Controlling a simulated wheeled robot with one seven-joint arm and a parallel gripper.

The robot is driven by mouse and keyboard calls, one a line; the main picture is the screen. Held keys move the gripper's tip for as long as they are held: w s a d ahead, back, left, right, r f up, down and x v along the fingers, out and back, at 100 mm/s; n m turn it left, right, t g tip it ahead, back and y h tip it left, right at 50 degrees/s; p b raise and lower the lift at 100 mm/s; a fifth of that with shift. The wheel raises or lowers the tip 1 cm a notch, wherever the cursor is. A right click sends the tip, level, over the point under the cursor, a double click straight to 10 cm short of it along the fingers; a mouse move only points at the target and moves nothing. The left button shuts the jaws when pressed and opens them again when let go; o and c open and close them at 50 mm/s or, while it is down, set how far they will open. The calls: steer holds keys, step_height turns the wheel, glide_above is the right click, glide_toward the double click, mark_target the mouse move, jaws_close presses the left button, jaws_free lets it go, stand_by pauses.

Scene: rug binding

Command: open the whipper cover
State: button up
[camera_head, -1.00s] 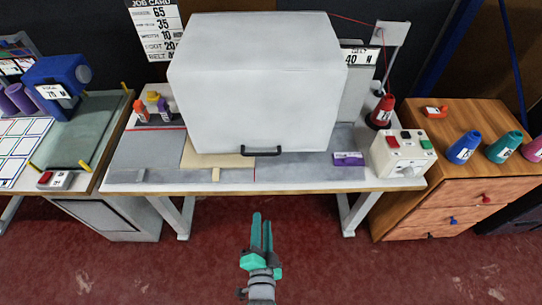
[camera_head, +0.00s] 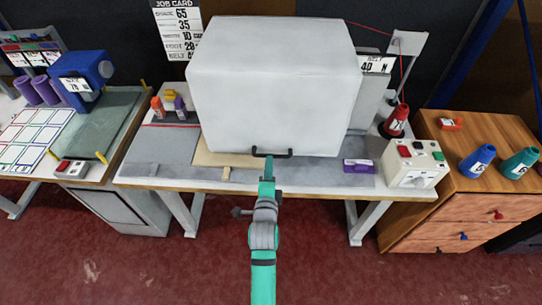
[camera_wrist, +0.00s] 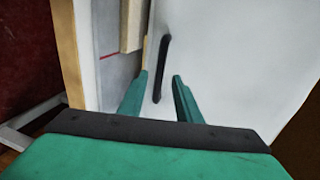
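The whipper cover (camera_head: 270,85) is a large pale grey box on the middle table. Its black bar handle (camera_head: 272,153) sits low on the front face. My gripper (camera_head: 268,168) is just in front of the handle in the head view. In the wrist view the two teal fingers of my gripper (camera_wrist: 160,88) are apart, and the handle (camera_wrist: 162,68) appears between and beyond them. I see nothing held. Whether the fingers reach around the handle cannot be told. The cover's face (camera_wrist: 225,45) fills the right of the wrist view.
On the table (camera_head: 140,183) a purple block (camera_head: 359,166) and a white button box (camera_head: 414,163) stand right of the cover. A red cone (camera_head: 396,121) is behind them. Small bottles stand at the left. A job card (camera_head: 178,30) hangs behind. The floor in front is clear.

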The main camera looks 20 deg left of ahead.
steer(key=x, duration=0.6)
steer(key=shift+w+a, duration=0.15)
steer(key=shift+w, duration=0.25)
steer(key=shift+c, duration=0.7)
